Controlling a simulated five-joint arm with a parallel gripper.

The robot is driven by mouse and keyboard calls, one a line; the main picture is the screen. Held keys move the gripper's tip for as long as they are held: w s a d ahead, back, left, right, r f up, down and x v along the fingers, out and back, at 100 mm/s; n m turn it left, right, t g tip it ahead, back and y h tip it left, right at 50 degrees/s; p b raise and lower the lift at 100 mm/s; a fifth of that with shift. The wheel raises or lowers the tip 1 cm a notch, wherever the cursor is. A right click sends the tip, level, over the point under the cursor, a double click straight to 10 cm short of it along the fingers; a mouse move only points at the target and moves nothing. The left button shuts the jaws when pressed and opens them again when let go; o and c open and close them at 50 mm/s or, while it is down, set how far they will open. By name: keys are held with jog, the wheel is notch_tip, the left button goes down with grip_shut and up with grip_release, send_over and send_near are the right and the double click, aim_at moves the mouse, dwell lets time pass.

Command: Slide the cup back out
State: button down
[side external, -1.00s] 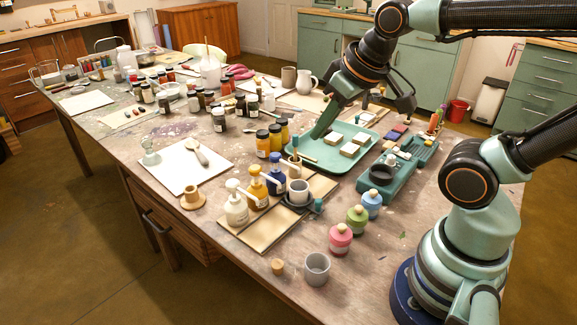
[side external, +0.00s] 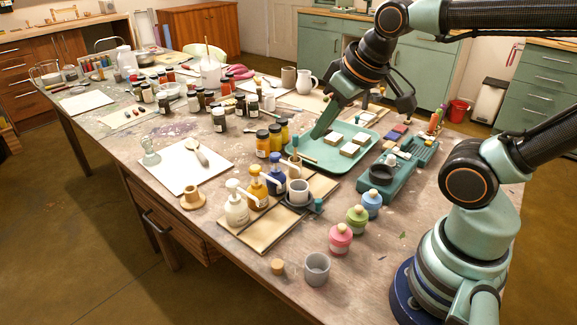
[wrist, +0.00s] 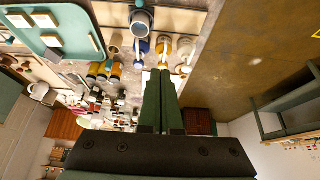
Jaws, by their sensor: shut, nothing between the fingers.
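A small pale grey cup (side external: 298,190) stands upright in a dark round carrier (side external: 292,204) with a teal knob (side external: 319,205). The carrier is on a wooden board, close in front of the blue pump bottle (side external: 275,183). The cup also shows at the top of the wrist view (wrist: 141,20), with the blue bottle (wrist: 140,46) beside it. A yellow pump bottle (side external: 257,190) and a white pump bottle (side external: 236,208) stand in line with the blue one. My gripper (side external: 317,134) is shut and empty, its green fingers slanting down over the teal tray's left end, apart from the cup.
The teal tray (side external: 309,153) holds several pale blocks. Paint jars (side external: 263,144) stand left of it. A teal-green box (side external: 400,170) lies to its right. Pink, green and blue pots (side external: 341,239) and a larger grey cup (side external: 316,268) stand nearer. The near-right tabletop is mostly clear.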

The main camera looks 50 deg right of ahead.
jog(key=c, duration=0.9)
grip_release()
jog(key=shift+o, duration=0.8)
jog(key=shift+w+d+f+m, duration=0.15)
jog(key=shift+d+f+m, duration=0.05)
jog(key=shift+f+m, duration=0.1)
jog(key=m+g, duration=0.6)
jog(key=m, duration=0.2)
send_over(319, 199)
notch_tip(319, 199, down, 8)
notch_tip(319, 199, down, 13)
jog(key=shift+a+r, duration=0.15)
jog(key=shift+r, duration=0.05)
grip_shut()
